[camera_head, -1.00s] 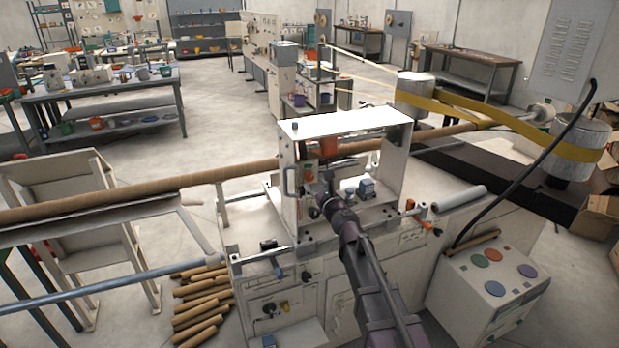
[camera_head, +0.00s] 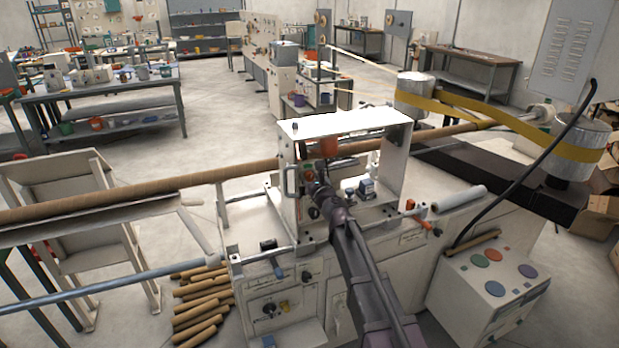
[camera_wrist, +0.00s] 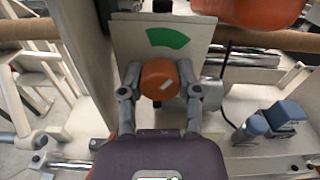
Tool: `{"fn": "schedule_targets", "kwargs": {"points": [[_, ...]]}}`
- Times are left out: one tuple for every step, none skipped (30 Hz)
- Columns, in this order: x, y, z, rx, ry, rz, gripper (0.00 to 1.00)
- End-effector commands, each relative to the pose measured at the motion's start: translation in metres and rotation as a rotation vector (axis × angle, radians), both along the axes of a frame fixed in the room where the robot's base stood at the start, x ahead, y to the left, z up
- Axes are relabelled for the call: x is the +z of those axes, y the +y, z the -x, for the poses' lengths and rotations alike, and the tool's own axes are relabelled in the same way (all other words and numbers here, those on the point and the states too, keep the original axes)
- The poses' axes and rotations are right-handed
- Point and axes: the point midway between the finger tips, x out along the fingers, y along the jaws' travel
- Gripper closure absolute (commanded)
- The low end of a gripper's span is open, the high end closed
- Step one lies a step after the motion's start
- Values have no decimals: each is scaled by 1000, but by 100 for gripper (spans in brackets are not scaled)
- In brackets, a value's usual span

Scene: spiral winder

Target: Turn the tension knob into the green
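The tension knob (camera_wrist: 160,78) is a round orange knob on a pale plate (camera_wrist: 125,42) in the wrist view. A green arc (camera_wrist: 168,38) is painted on the plate above the knob, and the mark is not on the arc's side. My gripper (camera_wrist: 160,82) has one finger on each side of the knob, with what looks like a narrow gap; contact is hard to judge. In the head view my gripper (camera_head: 320,182) reaches into the white frame, and the arm partly hides that spot.
A white frame (camera_head: 345,123) with a flat top surrounds the work spot. A larger orange part (camera_wrist: 250,10) hangs close at upper right. A blue-topped fitting (camera_wrist: 285,112) stands at right. A long brown tube (camera_head: 120,192) passes behind.

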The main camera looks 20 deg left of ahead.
Motion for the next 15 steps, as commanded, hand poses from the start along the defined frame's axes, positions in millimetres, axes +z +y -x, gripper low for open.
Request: {"fn": "schedule_targets", "kwargs": {"points": [[0,0,0,0,0,0,89],[0,0,0,0,0,0,98],[0,0,0,0,0,0,100],[0,0,0,0,0,0,100],[0,0,0,0,0,0,100],[0,0,0,0,-1,2,100],[0,0,0,0,-2,3,100],[0,0,0,0,-5,7,100],[0,0,0,0,-10,14,100],[0,0,-1,0,-15,20,100],[0,0,-1,0,-22,29,100],[0,0,-1,0,-33,44,100],[0,0,-1,0,-43,55,100],[0,0,-1,0,-54,70,100],[0,0,-1,0,-69,90,100]]}}
